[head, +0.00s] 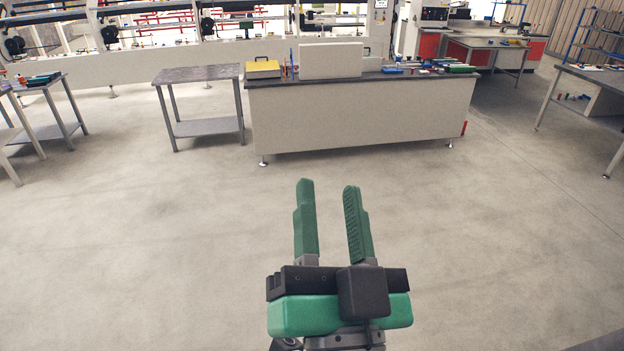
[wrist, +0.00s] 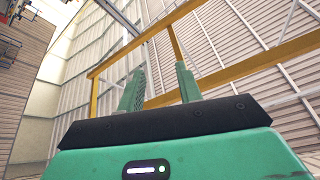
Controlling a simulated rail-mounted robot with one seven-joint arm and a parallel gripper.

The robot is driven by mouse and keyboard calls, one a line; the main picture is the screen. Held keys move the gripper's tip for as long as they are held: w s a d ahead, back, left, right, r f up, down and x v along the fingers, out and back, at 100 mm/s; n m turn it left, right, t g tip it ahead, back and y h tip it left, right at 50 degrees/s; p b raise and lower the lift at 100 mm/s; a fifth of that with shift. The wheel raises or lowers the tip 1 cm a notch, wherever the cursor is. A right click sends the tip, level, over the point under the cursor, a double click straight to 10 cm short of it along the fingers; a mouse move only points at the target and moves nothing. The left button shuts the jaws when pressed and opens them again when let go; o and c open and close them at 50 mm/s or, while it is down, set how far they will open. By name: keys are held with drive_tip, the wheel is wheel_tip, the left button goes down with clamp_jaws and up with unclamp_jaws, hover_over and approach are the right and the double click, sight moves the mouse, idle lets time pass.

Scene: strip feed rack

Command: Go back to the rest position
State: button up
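My gripper (head: 329,190) stands in the lower middle of the head view, over bare floor. Its two green fingers are apart with nothing between them, so it is open and empty. In the wrist view, my gripper (wrist: 160,78) shows the same two fingers apart. Behind them are the hall's wall panels and a yellow beam (wrist: 240,70). No object touches the gripper in either view.
A long workbench (head: 360,115) with a yellow box (head: 263,68) and small items stands ahead. A small grey table (head: 197,74) is left of it. Other tables stand at the far left and right. The floor (head: 150,240) around my gripper is clear.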

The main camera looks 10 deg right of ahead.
drive_tip(key=s+a+r+n+t+y, duration=0.1)
drive_tip(key=s+a+r+n+t, duration=0.1)
drive_tip(key=s+a+r+n, duration=0.3)
wheel_tip(320, 180, up, 3)
drive_tip(key=shift+s+a+f, duration=0.1)
drive_tip(key=shift+s+a, duration=0.15)
drive_tip(key=shift+a, duration=0.1)
wheel_tip(320, 180, up, 16)
drive_tip(key=p, duration=1.6)
drive_tip(key=shift+y, duration=0.3)
